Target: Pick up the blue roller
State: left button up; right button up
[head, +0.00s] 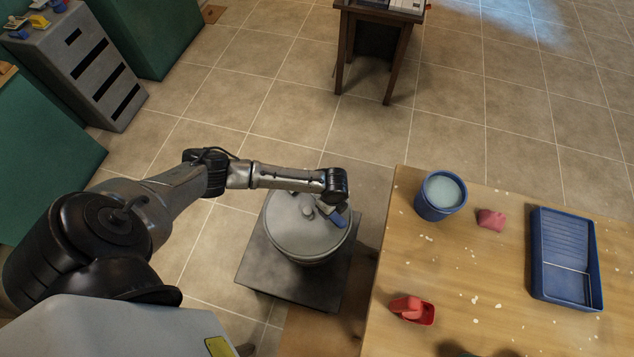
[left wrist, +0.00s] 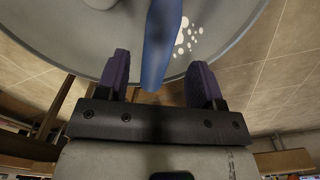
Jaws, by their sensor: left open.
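A blue elongated piece, apparently part of the blue roller (head: 338,219), shows at the right side of a round grey drum (head: 290,236). In the left wrist view the blue piece (left wrist: 160,30) reaches down between the two dark purple fingers of my left gripper (left wrist: 160,64). The fingers are open, with a visible gap on each side of it. The drum's grey surface (left wrist: 55,30) with white spots lies behind. In the head view my left wrist is above the drum's right edge and mostly hides the gripper. My right gripper is not in view.
The drum stands on a dark square base (head: 262,272). To the right, a wooden table (head: 480,270) holds a blue bucket (head: 432,211), a pink lump (head: 491,220), a red item (head: 412,309) and a blue paint tray (head: 538,280).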

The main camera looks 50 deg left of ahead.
pick_arm(q)
jog(key=shift+s+d+f, duration=0.15)
jog(key=shift+f, duration=1.6)
grip_shut()
